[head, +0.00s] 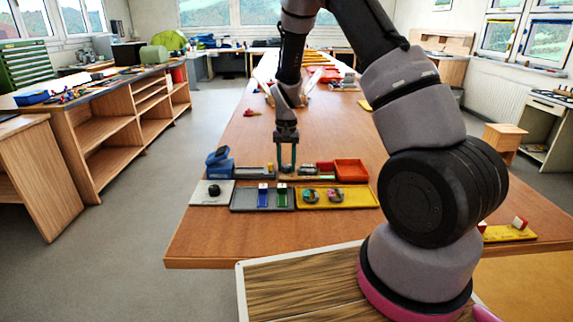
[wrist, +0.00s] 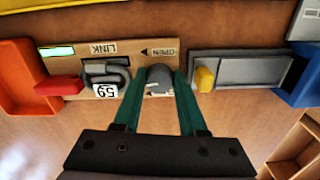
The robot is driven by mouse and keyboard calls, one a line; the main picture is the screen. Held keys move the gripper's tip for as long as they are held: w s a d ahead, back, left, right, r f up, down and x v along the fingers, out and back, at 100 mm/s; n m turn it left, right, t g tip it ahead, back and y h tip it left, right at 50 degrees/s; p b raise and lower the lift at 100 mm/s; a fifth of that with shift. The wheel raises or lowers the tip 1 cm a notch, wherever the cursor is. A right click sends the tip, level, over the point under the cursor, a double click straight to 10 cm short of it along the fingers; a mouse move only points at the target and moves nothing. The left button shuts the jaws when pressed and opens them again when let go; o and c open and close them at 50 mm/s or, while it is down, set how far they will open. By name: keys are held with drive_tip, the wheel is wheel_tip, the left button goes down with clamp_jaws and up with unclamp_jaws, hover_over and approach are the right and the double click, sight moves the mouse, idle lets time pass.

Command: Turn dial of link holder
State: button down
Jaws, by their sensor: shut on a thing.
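The link holder (wrist: 125,48) is a light wooden board marked LINK and OPEN, upside down in the wrist view. Its grey round dial (wrist: 160,86) sits between the green fingers of my gripper (wrist: 164,74), which is shut on it. A pale mark on the dial shows. A red block (wrist: 58,87) and a green-lit strip (wrist: 58,51) are at the board's left end. In the head view my gripper (head: 287,170) points down at the holder, whose dial is hidden there.
A red-orange tray (head: 350,170) and a blue box (head: 219,163) flank the holder. A grey box with a yellow knob (wrist: 205,79) is close beside the gripper. In front are a dark tray (head: 237,207) and a yellow tray (head: 360,200). The table (head: 215,245) is bare nearer me.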

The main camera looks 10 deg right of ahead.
drive_tip(key=shift+c, duration=2.3)
unclamp_jaws()
